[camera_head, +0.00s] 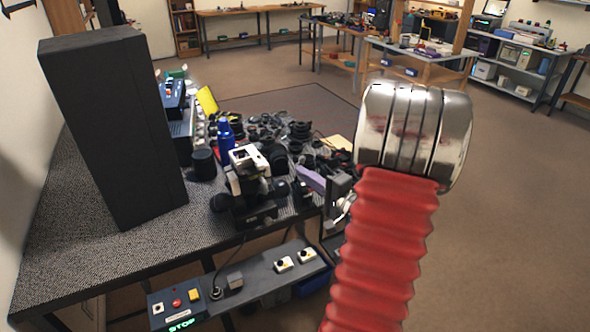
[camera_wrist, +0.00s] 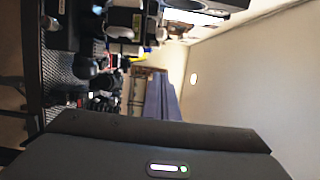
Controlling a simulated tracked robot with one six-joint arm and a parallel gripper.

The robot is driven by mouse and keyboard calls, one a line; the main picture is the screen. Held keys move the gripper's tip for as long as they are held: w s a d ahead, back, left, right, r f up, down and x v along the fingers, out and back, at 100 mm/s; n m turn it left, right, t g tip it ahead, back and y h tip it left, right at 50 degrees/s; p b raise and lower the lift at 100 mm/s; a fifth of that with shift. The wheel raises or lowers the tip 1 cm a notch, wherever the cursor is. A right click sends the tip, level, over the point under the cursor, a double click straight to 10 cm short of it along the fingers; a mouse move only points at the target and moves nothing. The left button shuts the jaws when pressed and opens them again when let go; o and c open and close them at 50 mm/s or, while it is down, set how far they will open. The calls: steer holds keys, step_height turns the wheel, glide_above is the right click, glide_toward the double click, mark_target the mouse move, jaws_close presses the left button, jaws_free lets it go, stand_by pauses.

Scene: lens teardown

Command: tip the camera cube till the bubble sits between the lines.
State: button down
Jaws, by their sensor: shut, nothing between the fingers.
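A white-topped block with dark parts (camera_head: 247,160), perhaps the camera cube, sits on a dark stand near the table's front edge in the head view. A white and black thing, perhaps the same one, shows at the top of the wrist view (camera_wrist: 124,18). I cannot make out any bubble or lines. My gripper (camera_head: 302,170) is right of the block, apart from it, with purple-grey fingers. In the wrist view, its fingers (camera_wrist: 158,82) are together with nothing between them, pointing away above my dark gripper body.
A tall black box (camera_head: 110,130) stands at the table's left. A blue bottle (camera_head: 225,138) and many dark lens parts crowd the table (camera_head: 90,260) behind the block. A control panel (camera_head: 178,302) with buttons is below the front edge. Open floor lies right.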

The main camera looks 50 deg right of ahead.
steer(key=shift+s+a, duration=0.1)
steer(key=shift+s, duration=0.8)
steer(key=w+a+r+n+g+h, duration=0.3)
steer(key=w+a+r+n+g, duration=0.15)
steer(key=w, duration=0.35)
steer(key=a+r+n+g+h, duration=0.1)
steer(key=a+r+n+g, duration=0.2)
steer(key=a, duration=0.5)
steer(key=s+a+n+g+y, duration=0.1)
steer(key=s+a+n, duration=0.3)
steer(key=a, duration=0.5)
steer(key=s+a+f+n+g+y, duration=0.1)
steer(key=s+a+n+g+y, duration=0.1)
steer(key=s+a, duration=0.5)
steer(key=s+a+n+g+y, duration=0.2)
steer(key=s+a+n, duration=0.3)
steer(key=a, duration=0.6)
steer(key=shift+s+f+n+y, duration=0.25)
steer(key=shift+s+n+y, duration=0.15)
steer(key=shift+s, duration=0.45)
steer(key=shift+s, duration=0.15)
